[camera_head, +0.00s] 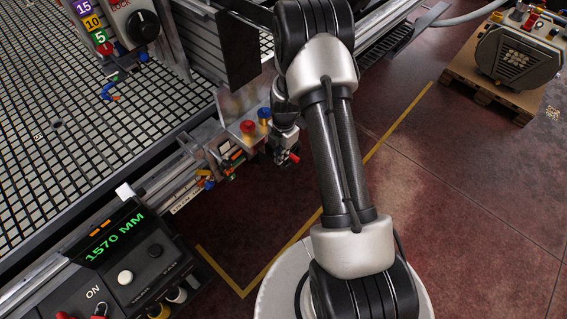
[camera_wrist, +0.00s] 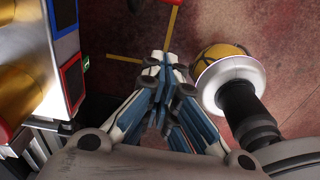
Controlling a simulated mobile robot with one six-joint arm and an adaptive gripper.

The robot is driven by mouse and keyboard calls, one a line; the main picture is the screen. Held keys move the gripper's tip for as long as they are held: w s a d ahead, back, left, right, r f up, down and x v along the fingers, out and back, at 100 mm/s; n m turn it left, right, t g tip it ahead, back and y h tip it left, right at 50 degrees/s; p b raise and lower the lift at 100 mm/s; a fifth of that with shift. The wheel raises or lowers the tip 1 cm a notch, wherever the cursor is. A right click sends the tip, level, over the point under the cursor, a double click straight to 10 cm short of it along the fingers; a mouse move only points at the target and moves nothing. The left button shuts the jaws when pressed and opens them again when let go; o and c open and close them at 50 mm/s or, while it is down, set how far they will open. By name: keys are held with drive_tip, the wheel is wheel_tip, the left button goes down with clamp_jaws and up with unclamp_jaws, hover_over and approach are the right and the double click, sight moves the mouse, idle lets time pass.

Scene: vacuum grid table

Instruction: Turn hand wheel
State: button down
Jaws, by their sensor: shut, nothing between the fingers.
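I cannot make out a clear hand wheel in either view. My gripper (camera_head: 284,152) hangs beside the table's metal edge in the head view, partly hidden by my arm. A small red part (camera_head: 294,158) shows by its tip; I cannot tell what it belongs to. In the wrist view my gripper (camera_wrist: 168,62) has its blue-and-white fingers drawn together with nothing between them, over the red floor.
The black grid table (camera_head: 90,120) fills the left. A control box (camera_head: 110,250) with a green display reading 1570 MM stands at lower left. A grey motor unit (camera_head: 515,58) rests on a pallet at upper right. Open red floor (camera_head: 470,200) lies to the right.

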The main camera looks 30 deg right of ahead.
sight(292, 158)
drive_tip(key=w+d+f+b, duration=0.1)
drive_tip(key=d+f+b, duration=0.2)
drive_tip(key=f, duration=0.5)
drive_tip(key=shift+f+b, duration=0.3)
drive_tip(key=shift+f, duration=0.1)
drive_tip(key=shift+w+d+r+b, duration=0.25)
drive_tip(key=shift+d+b, duration=0.05)
drive_tip(key=shift+d, duration=0.15)
drive_tip(key=shift+w+d+r+b, duration=0.2)
drive_tip(key=shift+d+b, duration=0.05)
drive_tip(key=shift+d, duration=0.4)
drive_tip(key=shift+a, duration=0.1)
drive_tip(key=shift+r, duration=0.15)
